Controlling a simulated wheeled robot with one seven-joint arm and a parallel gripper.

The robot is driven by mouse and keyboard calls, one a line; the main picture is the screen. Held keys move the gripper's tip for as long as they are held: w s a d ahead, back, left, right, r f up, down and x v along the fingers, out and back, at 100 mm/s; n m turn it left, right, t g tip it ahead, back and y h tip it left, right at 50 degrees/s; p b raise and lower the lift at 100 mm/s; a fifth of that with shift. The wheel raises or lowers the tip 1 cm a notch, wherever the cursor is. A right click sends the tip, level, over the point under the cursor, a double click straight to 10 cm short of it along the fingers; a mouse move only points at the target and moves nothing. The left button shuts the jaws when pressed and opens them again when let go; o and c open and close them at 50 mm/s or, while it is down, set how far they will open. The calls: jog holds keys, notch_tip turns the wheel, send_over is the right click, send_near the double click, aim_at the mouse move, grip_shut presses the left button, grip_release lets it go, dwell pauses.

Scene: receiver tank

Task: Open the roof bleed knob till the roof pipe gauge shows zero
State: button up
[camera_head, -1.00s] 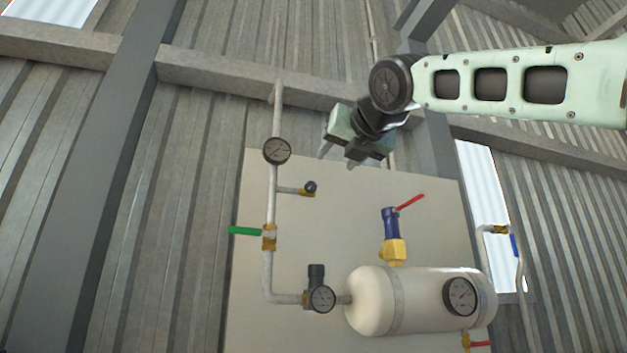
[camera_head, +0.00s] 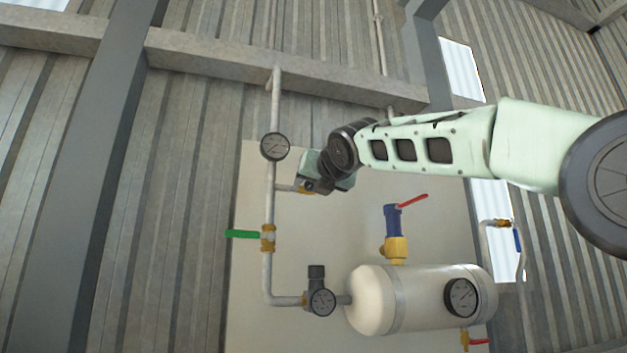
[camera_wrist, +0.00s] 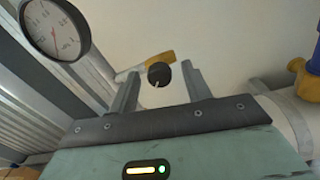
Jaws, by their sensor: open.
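The black roof bleed knob (camera_wrist: 159,74) sits on a brass fitting (camera_wrist: 160,60) in the wrist view, between my two open fingers. My gripper (camera_wrist: 160,69) is open around the knob's sides, with a gap visible on each side. Depth between fingertips and knob is hard to judge. In the head view my gripper (camera_head: 318,176) is at the side branch and largely covers the knob. The roof pipe gauge (camera_head: 275,147) is on the vertical pipe above that branch. It also shows in the wrist view (camera_wrist: 55,30), its red needle off to the lower side; its numbers are too small to read.
The pipe (camera_head: 268,275) carries a green-handled valve (camera_head: 244,234) below the branch. A regulator with a gauge (camera_head: 322,301) leads to the white tank (camera_head: 425,298). A red-levered blue and yellow valve (camera_head: 394,230) stands on the tank. The pale panel (camera_head: 345,225) lies behind.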

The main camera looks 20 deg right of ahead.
jog(key=c, duration=1)
